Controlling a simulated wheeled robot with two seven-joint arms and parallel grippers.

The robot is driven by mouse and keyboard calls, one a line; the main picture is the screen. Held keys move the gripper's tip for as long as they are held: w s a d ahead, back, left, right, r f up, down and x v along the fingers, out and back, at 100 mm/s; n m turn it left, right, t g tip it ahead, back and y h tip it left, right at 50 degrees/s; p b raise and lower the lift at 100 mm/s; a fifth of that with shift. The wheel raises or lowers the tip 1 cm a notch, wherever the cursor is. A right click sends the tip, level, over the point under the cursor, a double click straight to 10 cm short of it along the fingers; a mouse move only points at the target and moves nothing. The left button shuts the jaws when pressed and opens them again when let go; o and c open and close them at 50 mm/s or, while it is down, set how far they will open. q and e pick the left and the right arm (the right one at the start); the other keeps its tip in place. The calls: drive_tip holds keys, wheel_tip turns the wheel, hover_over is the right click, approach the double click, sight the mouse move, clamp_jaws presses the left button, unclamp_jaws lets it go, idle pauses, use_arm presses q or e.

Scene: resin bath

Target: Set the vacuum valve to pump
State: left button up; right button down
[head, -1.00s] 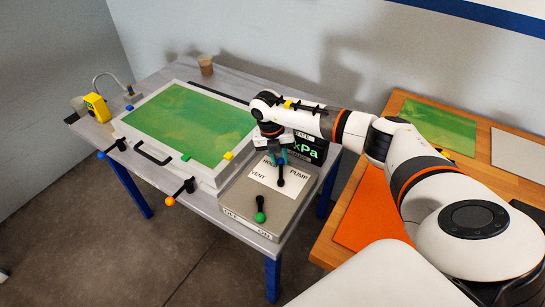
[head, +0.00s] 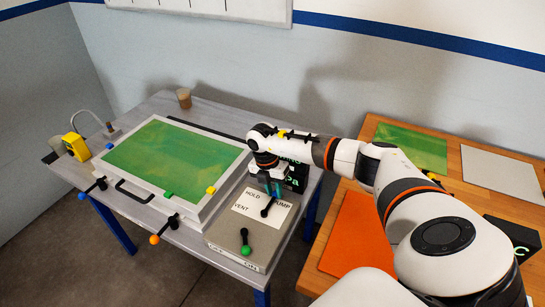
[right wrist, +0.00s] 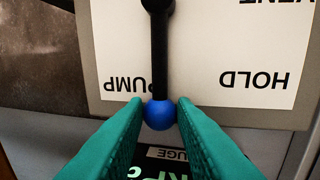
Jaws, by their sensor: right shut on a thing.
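The vacuum valve is a black lever (head: 266,211) on a white label plate (head: 255,220) marked HOLD, PUMP and VENT. In the right wrist view the lever (right wrist: 160,50) ends in a blue knob (right wrist: 160,114). The lever lies beside the PUMP word, between it and HOLD and nearer PUMP. My right gripper (head: 273,190) is at the far edge of the plate. Its green fingers (right wrist: 160,112) are shut on the blue knob, one on each side. In the head view the knob is mostly hidden by the fingers. My left gripper is out of view.
The valve box carries a second lever with a green knob (head: 245,250). A dark gauge display (head: 297,178) stands behind the gripper, partly hidden. A framed bath with a green sheet (head: 165,160) lies to the left. A wooden table (head: 463,203) is at right.

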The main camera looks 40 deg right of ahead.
idle(0.3)
drive_tip(key=c, duration=1.5)
unclamp_jaws()
drive_tip(key=shift+s, duration=0.1)
drive_tip(key=r, duration=0.4)
drive_tip(key=w+r+b, duration=0.1)
drive_tip(key=r, duration=0.3)
drive_tip(key=w+r, duration=0.1)
drive_tip(key=r, duration=0.2)
drive_tip(key=shift+w+a+r+b, duration=0.1)
drive_tip(key=shift+a+r+b, duration=0.2)
drive_tip(key=shift+a+r, duration=0.1)
drive_tip(key=shift+f, duration=0.1)
